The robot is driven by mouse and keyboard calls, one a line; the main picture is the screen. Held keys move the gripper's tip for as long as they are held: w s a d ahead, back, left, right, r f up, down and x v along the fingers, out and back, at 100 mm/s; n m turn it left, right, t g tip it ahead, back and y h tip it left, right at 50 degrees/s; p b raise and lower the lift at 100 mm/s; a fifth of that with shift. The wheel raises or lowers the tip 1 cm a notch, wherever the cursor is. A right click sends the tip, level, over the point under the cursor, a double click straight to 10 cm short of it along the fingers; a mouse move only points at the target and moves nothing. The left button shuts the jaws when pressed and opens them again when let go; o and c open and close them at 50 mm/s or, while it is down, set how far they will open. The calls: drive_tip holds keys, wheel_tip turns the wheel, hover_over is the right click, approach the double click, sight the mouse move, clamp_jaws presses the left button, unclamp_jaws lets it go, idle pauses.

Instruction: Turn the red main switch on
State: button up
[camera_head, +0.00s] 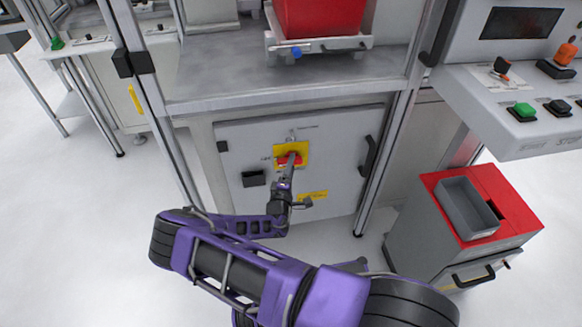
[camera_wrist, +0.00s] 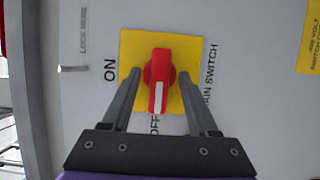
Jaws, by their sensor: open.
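The red main switch (camera_wrist: 158,80) is a rotary knob on a square yellow plate (camera_wrist: 129,42) on a pale cabinet door. In the wrist view its white mark points down, toward the partly hidden word OFF; ON is printed to the left. In the head view the switch (camera_head: 290,159) is partly covered by my gripper (camera_head: 289,168). In the wrist view my gripper (camera_wrist: 158,74) is open, with one finger on each side of the knob. A gap shows on both sides, so neither finger visibly touches it. How deep the fingertips reach is hard to tell.
The cabinet door (camera_head: 340,140) has a black handle (camera_head: 369,156) at right and a dark latch (camera_head: 253,178) at left. A shelf (camera_head: 230,75) with a red bin (camera_head: 318,15) is above. A red-topped grey cart (camera_head: 440,230) stands right, below a control panel (camera_head: 520,100). Open floor lies left.

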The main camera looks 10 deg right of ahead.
clamp_jaws()
drive_tip(key=shift+m, duration=0.4)
drive_tip(key=m+g+y+p, duration=0.1)
drive_tip(key=m, duration=0.2)
drive_tip(key=m+g+y, duration=0.1)
drive_tip(key=m+y, duration=0.1)
drive_tip(key=m, duration=0.2)
drive_tip(key=r+m+g+y+p, duration=0.1)
drive_tip(key=m, duration=0.2)
drive_tip(key=shift+d+y+p, duration=0.3)
drive_tip(key=shift+d+y, duration=0.1)
drive_tip(key=shift+m+y+b, duration=0.3)
drive_tip(key=shift+m+y, duration=0.7)
drive_tip(key=shift+m, duration=0.4)
